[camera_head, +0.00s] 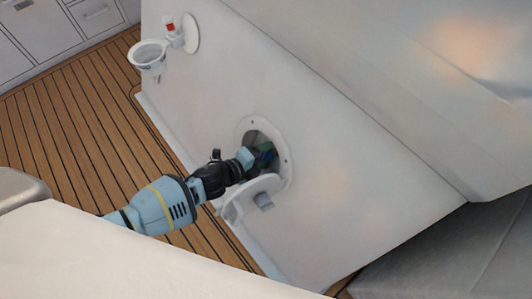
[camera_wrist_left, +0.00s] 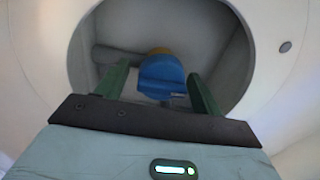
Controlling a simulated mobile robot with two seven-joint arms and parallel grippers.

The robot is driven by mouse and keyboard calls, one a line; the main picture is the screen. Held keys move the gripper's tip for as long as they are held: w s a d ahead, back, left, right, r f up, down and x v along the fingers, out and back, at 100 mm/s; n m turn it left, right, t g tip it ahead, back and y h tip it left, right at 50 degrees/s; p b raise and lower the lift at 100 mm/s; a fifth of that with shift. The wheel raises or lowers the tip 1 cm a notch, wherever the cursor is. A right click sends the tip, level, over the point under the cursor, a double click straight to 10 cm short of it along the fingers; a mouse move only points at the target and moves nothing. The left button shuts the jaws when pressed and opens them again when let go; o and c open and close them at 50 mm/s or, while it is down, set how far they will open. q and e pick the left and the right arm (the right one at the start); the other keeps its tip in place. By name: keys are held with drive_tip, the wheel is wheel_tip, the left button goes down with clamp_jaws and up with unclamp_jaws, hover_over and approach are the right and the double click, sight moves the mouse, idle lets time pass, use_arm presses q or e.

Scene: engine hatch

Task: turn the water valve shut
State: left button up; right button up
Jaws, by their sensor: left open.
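The water valve's blue handle (camera_wrist_left: 162,76) shows inside the round hatch opening in the left wrist view, with a yellowish part behind it and a grey pipe (camera_wrist_left: 120,57) to its left. My left gripper (camera_wrist_left: 160,90) is open. Its two green fingers reach into the opening, one on each side of the blue handle, with a gap on both sides. In the head view my left gripper (camera_head: 262,156) is at the hatch opening (camera_head: 251,136), and the valve is mostly hidden by it. My right gripper is not in view.
The round hatch cover (camera_head: 250,195) hangs open below the opening, close under my left wrist. Wooden deck (camera_head: 75,120) lies to the left.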

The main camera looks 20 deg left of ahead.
use_arm(q)
drive_tip(key=p+v, duration=0.2)
drive_tip(key=v, duration=0.5)
drive_tip(key=shift+s+a+r+p, duration=0.15)
drive_tip(key=shift+s+r+p, duration=0.1)
drive_tip(key=shift+p, duration=0.15)
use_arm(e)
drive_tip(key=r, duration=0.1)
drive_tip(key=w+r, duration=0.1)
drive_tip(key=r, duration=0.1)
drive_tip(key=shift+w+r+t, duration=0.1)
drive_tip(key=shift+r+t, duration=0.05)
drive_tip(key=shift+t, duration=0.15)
use_arm(q)
drive_tip(key=shift+f, duration=0.1)
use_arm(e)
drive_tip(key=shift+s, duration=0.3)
